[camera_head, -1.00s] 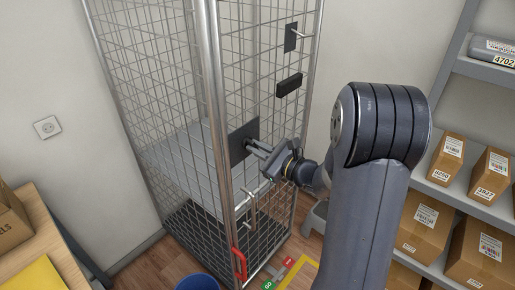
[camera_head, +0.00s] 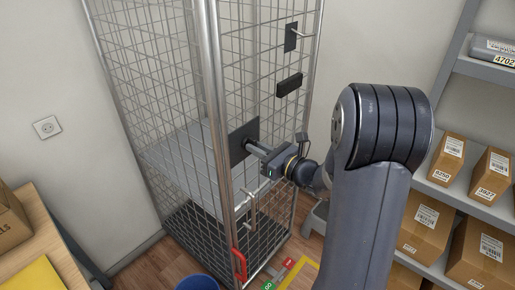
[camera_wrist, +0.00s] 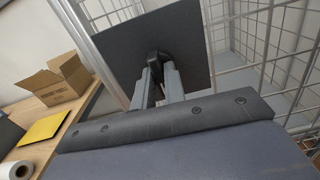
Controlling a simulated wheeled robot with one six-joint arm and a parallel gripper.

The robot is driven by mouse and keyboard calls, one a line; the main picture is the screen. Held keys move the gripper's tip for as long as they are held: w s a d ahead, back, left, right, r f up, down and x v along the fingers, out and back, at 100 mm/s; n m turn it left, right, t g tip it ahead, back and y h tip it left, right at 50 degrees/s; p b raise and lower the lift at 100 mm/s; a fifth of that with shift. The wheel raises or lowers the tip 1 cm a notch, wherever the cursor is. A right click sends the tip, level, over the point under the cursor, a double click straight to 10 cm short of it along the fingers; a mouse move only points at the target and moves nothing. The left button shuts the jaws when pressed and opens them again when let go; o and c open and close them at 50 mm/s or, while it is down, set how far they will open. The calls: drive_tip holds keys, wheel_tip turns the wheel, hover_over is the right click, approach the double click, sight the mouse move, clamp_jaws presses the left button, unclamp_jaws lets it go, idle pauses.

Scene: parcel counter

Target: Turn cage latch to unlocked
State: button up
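The roll cage (camera_head: 212,110) stands in the middle of the head view, with a dark square latch plate (camera_head: 237,150) on its mesh front. The plate also fills the upper middle of the wrist view (camera_wrist: 130,42). A small black latch knob (camera_wrist: 157,57) sticks out from the plate. My gripper (camera_head: 252,146) reaches the plate from the right. In the wrist view its two grey fingers (camera_wrist: 157,75) lie on either side of the knob and look closed on it. The fingers hide part of the knob, so its exact angle is hard to tell.
A red handle (camera_head: 239,264) and thin metal rods are low on the cage. Black boxes (camera_head: 289,85) are on the mesh above. A shelf with cartons (camera_head: 447,155) stands at right, a wooden table (camera_head: 38,240) at left. A blue bin (camera_head: 196,282) is at the front.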

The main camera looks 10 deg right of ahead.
drive_tip(key=o, duration=0.4)
drive_tip(key=b+v, duration=0.2)
drive_tip(key=v, duration=0.8)
drive_tip(key=shift+s+d, duration=0.2)
drive_tip(key=shift+s, duration=0.15)
drive_tip(key=shift+w, duration=0.1)
drive_tip(key=shift+n, duration=0.4)
drive_tip(key=p+x, duration=0.2)
drive_tip(key=x, duration=0.8)
drive_tip(key=shift+w+a, duration=0.2)
drive_tip(key=shift+w, duration=0.05)
